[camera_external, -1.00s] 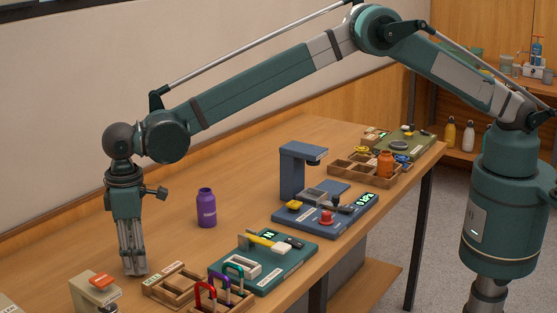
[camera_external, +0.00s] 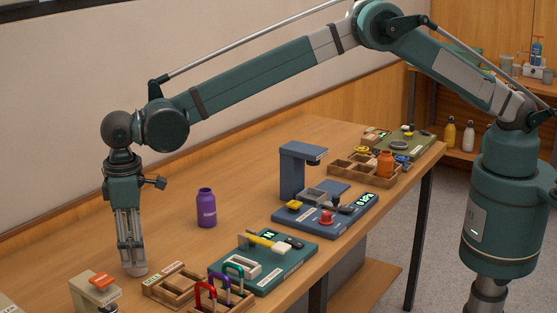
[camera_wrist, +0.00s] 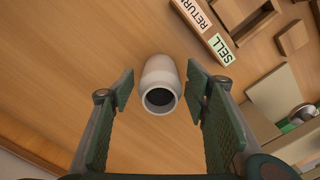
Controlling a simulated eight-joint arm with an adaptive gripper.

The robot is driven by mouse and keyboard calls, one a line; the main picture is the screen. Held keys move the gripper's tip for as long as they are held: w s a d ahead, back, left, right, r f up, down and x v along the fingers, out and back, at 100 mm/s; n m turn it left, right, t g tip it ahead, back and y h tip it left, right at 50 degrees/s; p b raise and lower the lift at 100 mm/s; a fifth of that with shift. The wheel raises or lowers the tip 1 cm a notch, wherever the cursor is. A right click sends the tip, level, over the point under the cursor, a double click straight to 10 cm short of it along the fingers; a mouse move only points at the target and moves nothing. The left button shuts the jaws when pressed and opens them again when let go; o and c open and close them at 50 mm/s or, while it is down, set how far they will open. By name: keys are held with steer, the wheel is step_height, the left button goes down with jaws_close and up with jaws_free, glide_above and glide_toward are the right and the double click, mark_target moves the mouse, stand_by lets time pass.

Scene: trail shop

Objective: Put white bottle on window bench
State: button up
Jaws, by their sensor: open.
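A white bottle (camera_wrist: 160,85) with an open, dark mouth stands on the wooden bench (camera_wrist: 90,60). In the wrist view it is between my gripper's two spread fingers (camera_wrist: 160,95), with a gap on each side. In the external view my gripper (camera_external: 132,258) points straight down at the near left of the bench (camera_external: 255,165). Only the pale lower part of the bottle (camera_external: 136,270) shows there, below and behind the fingers. I cannot tell if this is the bench the task names.
A purple bottle (camera_external: 206,208) stands to the right of my gripper. A wooden tray (camera_external: 172,287), an orange-topped block (camera_external: 96,290) and colored hoops (camera_external: 206,296) are close by. An orange bottle (camera_external: 385,164) is farther back. Another white bottle (camera_external: 468,136) stands on the far shelf.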

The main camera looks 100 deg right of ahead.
step_height(320, 180, up, 10)
steer(key=shift+f, duration=0.25)
stand_by(0.9)
steer(key=shift+s+d+r, duration=0.15)
steer(key=shift+s+r, duration=0.05)
steer(key=shift+r, duration=0.3)
steer(key=s+d+r+t, duration=0.1)
steer(key=s+d+r, duration=0.3)
steer(key=s+r, duration=0.7)
steer(key=s+d+r+t, duration=0.2)
steer(key=s+d+r, duration=0.2)
steer(key=s+r, duration=0.75)
steer(key=s+d+r+t, duration=0.1)
steer(key=s+d+r, duration=0.15)
steer(key=s, duration=0.75)
steer(key=s+d+r, duration=0.2)
steer(key=s+r, duration=0.2)
steer(key=s, duration=0.5)
steer(key=s+d+f+t, duration=0.1)
steer(key=s+f, duration=0.2)
steer(key=s, duration=0.7)
steer(key=s+d+f+t, duration=0.1)
steer(key=s+f, duration=0.3)
steer(key=s, duration=0.6)
steer(key=s+d+f+t, duration=0.1)
steer(key=s+f, duration=0.3)
steer(key=s, duration=0.6)
steer(key=shift+d+f, duration=0.25)
steer(key=shift+d, duration=0.15)
